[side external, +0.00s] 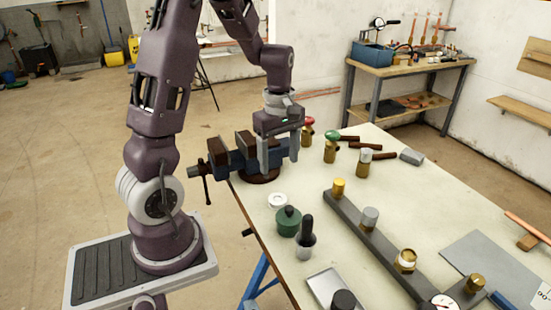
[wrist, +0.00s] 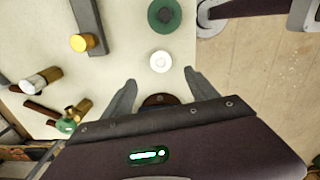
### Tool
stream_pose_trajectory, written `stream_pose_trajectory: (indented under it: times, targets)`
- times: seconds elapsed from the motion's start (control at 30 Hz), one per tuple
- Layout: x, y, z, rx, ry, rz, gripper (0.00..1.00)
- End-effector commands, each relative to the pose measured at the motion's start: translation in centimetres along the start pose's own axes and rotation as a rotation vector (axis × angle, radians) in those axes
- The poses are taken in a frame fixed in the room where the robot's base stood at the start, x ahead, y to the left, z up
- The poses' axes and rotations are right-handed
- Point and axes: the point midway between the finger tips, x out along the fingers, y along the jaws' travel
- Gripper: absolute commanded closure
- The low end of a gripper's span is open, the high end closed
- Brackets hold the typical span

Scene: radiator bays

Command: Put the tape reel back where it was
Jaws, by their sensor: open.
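The tape reel (side external: 278,200), a small white ring, lies flat on the pale bench top near its left edge, just behind a dark green round container. In the wrist view the white reel (wrist: 160,61) lies ahead of the fingertips, between their lines. My gripper (side external: 279,158) is open and empty, pointing down above the bench beside the vise. Its two spread fingers also show in the wrist view (wrist: 160,77). The gripper is apart from the reel, farther back along the bench. Nothing covers the reel.
A blue and brown vise (side external: 232,160) stands at the bench edge close to my gripper. The green container (side external: 288,221) and a black-handled tool (side external: 306,240) stand near the reel. Brass valves (side external: 330,150) stand behind. A grey rail (side external: 375,243) with fittings crosses the bench.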

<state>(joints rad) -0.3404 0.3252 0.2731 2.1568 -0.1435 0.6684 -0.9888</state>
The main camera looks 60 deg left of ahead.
Motion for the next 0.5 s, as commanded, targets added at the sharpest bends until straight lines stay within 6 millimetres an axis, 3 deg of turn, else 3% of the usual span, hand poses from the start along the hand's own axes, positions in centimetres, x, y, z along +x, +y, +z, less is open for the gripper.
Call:
stream_pose_trajectory:
  times: [0.07,0.17,0.3,0.4,0.5]
  targets:
    - [-2.4,-0.2,1.9,0.125,-0.002,0.048,0.32]
    - [-7.1,-2.3,6.4,0.461,0.014,0.152,0.32]
    - [-12.2,-8.2,12.2,1.033,0.115,0.301,0.32]
    - [-13.7,-12.5,14.3,1.368,0.226,0.371,0.32]
    - [-14.0,-15.1,15.1,1.575,0.315,0.403,0.32]
